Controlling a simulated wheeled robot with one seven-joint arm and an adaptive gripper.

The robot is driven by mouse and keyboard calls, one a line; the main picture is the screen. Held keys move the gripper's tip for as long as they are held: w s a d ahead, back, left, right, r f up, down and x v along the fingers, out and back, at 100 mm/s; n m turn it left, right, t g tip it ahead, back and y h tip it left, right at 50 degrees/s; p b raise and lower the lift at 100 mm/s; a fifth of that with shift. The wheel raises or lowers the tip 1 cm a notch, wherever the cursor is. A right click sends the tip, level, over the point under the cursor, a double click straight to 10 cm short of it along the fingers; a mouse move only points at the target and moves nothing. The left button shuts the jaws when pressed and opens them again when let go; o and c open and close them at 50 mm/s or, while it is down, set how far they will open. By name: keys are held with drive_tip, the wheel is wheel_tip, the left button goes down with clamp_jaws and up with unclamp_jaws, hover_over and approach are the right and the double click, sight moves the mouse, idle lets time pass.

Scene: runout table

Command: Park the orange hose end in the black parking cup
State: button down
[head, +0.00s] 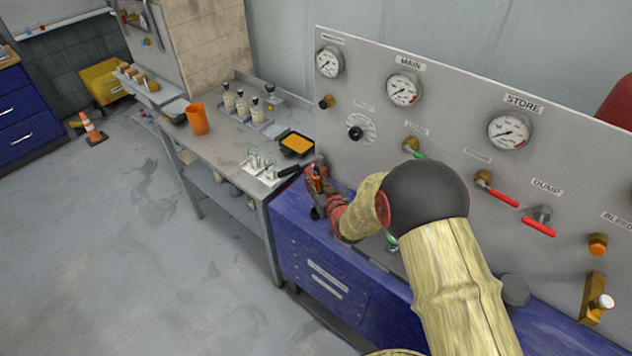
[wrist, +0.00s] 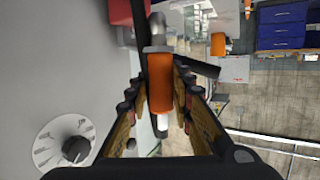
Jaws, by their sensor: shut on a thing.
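The orange hose end (wrist: 160,82) is between the two fingers of my gripper (wrist: 161,98) in the wrist view. It has a grey metal fitting at its upper end and a white tip at its lower end. In the head view my red gripper (head: 318,187) is shut on the hose end (head: 317,182), above the left end of the blue bench, close to the panel. A dark round, cup-like piece (head: 514,290) stands on the bench to the right of my arm. I cannot tell for certain whether it is the black parking cup.
The grey panel (head: 455,118) with gauges and red-handled valves rises behind the blue bench (head: 335,262). A grey side table (head: 222,148) on the left holds an orange jug (head: 197,119), bottles, a yellow-filled tray (head: 296,144) and a white tray. My arm hides part of the bench.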

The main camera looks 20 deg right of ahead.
drive_tip(key=shift+b, duration=0.4)
wheel_tip(320, 180, down, 6)
drive_tip(key=b, duration=0.5)
drive_tip(key=shift+r, duration=0.2)
drive_tip(key=shift+b, duration=0.75)
idle(1.4)
drive_tip(key=shift+f+b, duration=2.1)
drive_tip(key=shift+f, duration=0.25)
drive_tip(key=c, duration=1.5)
unclamp_jaws()
drive_tip(key=shift+s, duration=0.1)
drive_tip(key=shift+f, duration=0.1)
drive_tip(key=v, duration=1.2)
drive_tip(key=shift+a, duration=0.1)
